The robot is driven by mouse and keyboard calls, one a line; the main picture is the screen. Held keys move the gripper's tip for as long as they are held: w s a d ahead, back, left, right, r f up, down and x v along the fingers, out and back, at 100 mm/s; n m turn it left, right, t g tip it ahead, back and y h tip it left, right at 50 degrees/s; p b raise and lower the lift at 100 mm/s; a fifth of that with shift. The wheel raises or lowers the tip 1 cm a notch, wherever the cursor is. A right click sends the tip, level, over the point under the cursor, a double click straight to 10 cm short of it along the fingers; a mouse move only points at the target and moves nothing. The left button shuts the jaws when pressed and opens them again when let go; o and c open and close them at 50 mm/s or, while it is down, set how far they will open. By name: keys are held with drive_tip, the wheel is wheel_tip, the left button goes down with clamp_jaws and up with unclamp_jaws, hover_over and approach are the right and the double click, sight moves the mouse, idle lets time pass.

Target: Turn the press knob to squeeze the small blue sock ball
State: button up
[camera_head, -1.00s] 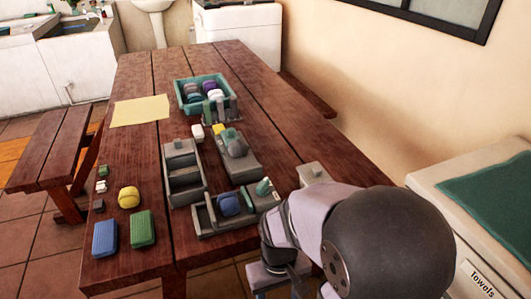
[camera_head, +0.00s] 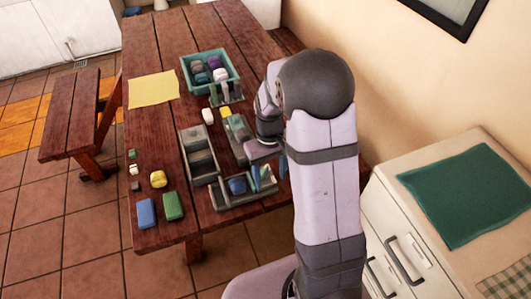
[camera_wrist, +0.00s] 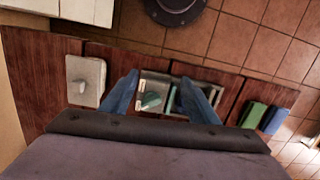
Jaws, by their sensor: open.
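The small blue sock ball (camera_head: 237,185) sits in the grey press tray (camera_head: 227,203) near the front of the table. In the wrist view, the teal press knob (camera_wrist: 150,101) is on the press's end block, with a teal upright plate (camera_wrist: 171,98) beside it. My gripper (camera_head: 268,173) is over the knob end of the press. Its two blue fingers are spread and empty, one on each side of the knob and plate in the wrist view (camera_wrist: 159,78). The right finger covers part of the tray there. I cannot tell how far the fingertips are above the knob.
A grey divided tray (camera_head: 199,155) and another grey fixture (camera_head: 238,133) stand behind the press. A teal bin (camera_head: 189,82) of sock balls is farther back. Blue (camera_head: 146,213) and green (camera_head: 173,206) blocks lie left. A pale box with a knob (camera_wrist: 86,80) is close by.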

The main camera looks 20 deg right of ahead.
sight(265, 171)
drive_tip(key=w+r+n, duration=0.1)
drive_tip(key=w, duration=0.1)
drive_tip(key=w+n+t, duration=0.1)
drive_tip(key=w, duration=0.1)
drive_tip(key=w+r+n, duration=0.1)
drive_tip(key=w, duration=0.1)
drive_tip(key=shift+w+d+r, duration=0.2)
drive_tip(key=shift+d+r, duration=0.1)
drive_tip(key=shift+d, duration=0.1)
drive_tip(key=n, duration=0.2)
drive_tip(key=shift+s+r+n, duration=0.2)
drive_tip(key=shift+s+n, duration=0.05)
drive_tip(key=shift+n, duration=0.85)
drive_tip(key=shift+f+p, duration=0.75)
drive_tip(key=shift+f, duration=2.95)
drive_tip(key=c, duration=1.1)
drive_tip(key=shift+o, duration=0.2)
